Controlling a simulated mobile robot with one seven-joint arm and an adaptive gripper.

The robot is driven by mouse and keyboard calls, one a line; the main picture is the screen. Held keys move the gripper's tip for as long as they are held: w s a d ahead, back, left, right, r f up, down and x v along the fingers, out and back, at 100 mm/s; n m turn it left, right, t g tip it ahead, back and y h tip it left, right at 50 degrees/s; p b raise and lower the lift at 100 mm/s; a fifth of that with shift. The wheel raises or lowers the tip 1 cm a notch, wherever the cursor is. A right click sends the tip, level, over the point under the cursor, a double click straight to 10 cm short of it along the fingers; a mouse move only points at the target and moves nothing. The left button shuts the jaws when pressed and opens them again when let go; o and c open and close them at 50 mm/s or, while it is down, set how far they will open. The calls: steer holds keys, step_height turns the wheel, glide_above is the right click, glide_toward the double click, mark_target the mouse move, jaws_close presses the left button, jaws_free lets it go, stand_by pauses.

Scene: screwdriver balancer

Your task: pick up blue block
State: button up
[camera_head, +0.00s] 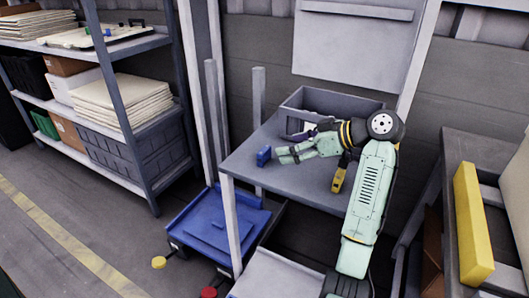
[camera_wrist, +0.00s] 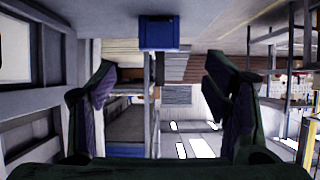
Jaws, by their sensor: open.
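The blue block (camera_head: 264,156) is at the left edge of the grey table (camera_head: 300,182). In the wrist view the blue block (camera_wrist: 158,33) shows at top centre, against the grey surface along the top of the picture. My gripper (camera_wrist: 160,62) is open and empty, its two dark fingers spread wide. The block lies ahead of the fingertips, sideways between them and apart from them. In the head view my gripper (camera_head: 284,154) reaches over the table from the right, pointing at the block, and its fingers are small and hard to make out.
A grey open bin (camera_head: 350,105) stands at the back of the table. A yellow and black tool (camera_head: 338,180) is near the table's front edge, beside my arm. A blue platform (camera_head: 208,228) is on the floor below left. A shelf rack (camera_head: 140,130) stands further left.

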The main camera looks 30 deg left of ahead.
mark_target(267, 150)
steer(key=p+x, duration=0.1)
steer(key=x, duration=0.4)
steer(key=shift+a+f+p, duration=0.1)
steer(key=shift+a+p, duration=0.2)
steer(key=shift+a, duration=0.1)
steer(key=p+x, duration=0.1)
steer(key=x, duration=0.3)
steer(key=shift+f, duration=0.2)
steer(key=shift+c, duration=0.2)
steer(key=c, duration=1)
steer(key=shift+c, duration=0.2)
